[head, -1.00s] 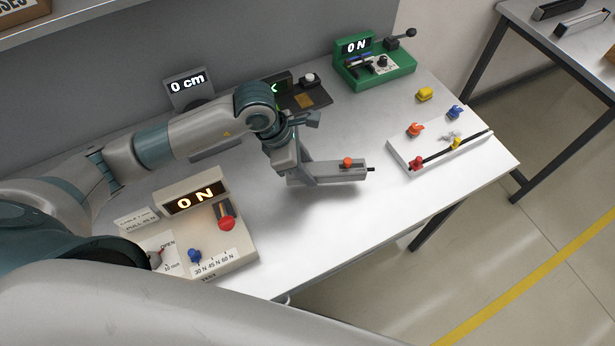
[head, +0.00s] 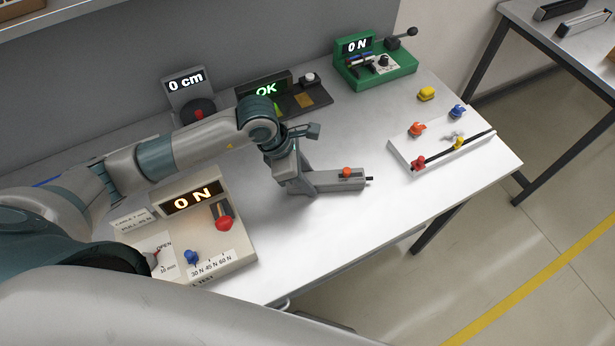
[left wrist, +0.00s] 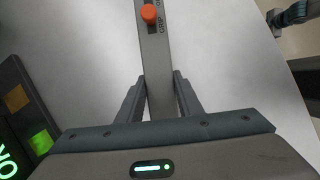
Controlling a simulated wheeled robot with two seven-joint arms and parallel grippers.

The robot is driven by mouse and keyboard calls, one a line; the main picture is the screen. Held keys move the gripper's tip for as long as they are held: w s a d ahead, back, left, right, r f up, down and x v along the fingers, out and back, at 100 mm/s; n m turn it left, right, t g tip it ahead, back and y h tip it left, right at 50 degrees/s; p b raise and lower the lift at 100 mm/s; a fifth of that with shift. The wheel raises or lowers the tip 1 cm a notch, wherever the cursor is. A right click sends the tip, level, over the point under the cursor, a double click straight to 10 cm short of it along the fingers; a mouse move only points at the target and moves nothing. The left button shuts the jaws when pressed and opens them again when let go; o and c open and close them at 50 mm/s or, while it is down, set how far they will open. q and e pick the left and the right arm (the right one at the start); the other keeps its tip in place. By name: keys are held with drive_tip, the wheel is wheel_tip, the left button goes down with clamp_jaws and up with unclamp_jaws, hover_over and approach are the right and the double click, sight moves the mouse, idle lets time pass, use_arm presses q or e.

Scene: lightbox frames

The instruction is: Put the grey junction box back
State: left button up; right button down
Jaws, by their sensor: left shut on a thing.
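My left gripper (head: 303,180) is shut on a long grey tool (head: 345,182) with an orange knob on top and a dark tip pointing right. In the left wrist view the grey tool (left wrist: 155,55) runs between the two fingers, its orange knob near the top edge. The tool is close over the white table (head: 300,235); I cannot tell whether it touches. I cannot surely pick out a grey junction box; it may be hidden or be one of the grey things here. My right gripper is not in view.
A beige tester (head: 235,255) reading 0 N stands front left. A grey 0 cm device (head: 180,95), a dark OK unit (head: 310,99) and a green tester (head: 395,70) line the back. A white rack (head: 400,155) with coloured knobs is at right. The front middle table is clear.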

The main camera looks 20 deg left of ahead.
use_arm(q)
drive_tip(key=o, duration=1.2)
drive_tip(key=shift+r+p, duration=0.2)
drive_tip(key=shift+p, duration=0.1)
drive_tip(key=shift+a+r+b, duration=0.1)
drive_tip(key=shift+b, duration=0.2)
drive_tip(key=b+v, duration=0.3)
drive_tip(key=v, duration=0.7)
drive_tip(key=shift+r+b, duration=0.2)
drive_tip(key=shift+b, duration=0.15)
drive_tip(key=shift+s+a+r, duration=0.15)
drive_tip(key=shift+a+r, duration=0.1)
drive_tip(key=shift+r, duration=0.35)
drive_tip(key=shift+s+d+f, duration=0.1)
